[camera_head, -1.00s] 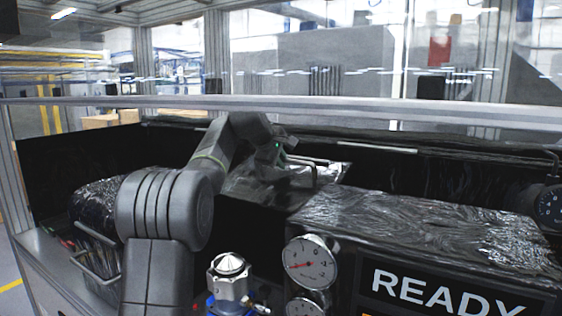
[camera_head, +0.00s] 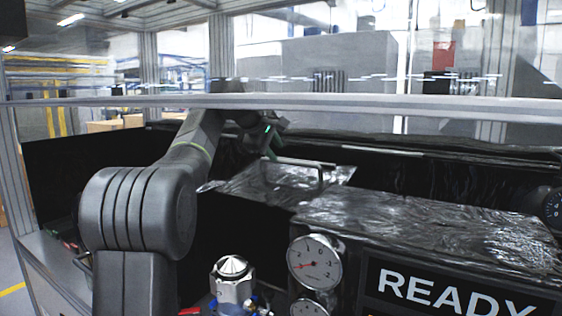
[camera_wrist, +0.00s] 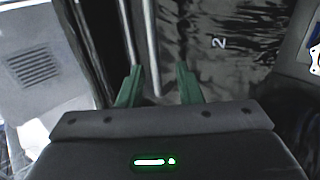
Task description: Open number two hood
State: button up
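The number two hood is a dark, glossy, wrinkled panel (camera_head: 250,186) in the middle of the head view. Its "2" marking shows in the wrist view (camera_wrist: 219,42). A metal bar handle (camera_head: 321,178) stands on it. My gripper (camera_head: 270,152) is at the far left end of the handle. In the wrist view, my gripper's green fingers (camera_wrist: 158,85) are apart, and a bar (camera_wrist: 152,45) runs up to the gap between them. I cannot tell whether either finger touches it.
A larger dark wrinkled cover (camera_head: 430,225) is right of the hood. Below it are a dial gauge (camera_head: 314,262) and a READY sign (camera_head: 455,293). A silver-topped fitting (camera_head: 232,270) stands in front. A metal rail (camera_head: 400,110) crosses behind.

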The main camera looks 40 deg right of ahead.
jog(key=shift+v, duration=1.65)
jog(key=p, duration=0.2)
send_over(284, 180)
jog(key=f, duration=0.7)
jog(key=shift+d+f, duration=0.25)
jog(key=shift+f, duration=0.15)
jog(key=shift+a+f, duration=0.1)
jog(key=shift+s+a, duration=0.1)
jog(key=shift+a, duration=0.05)
jog(key=shift+a, duration=0.1)
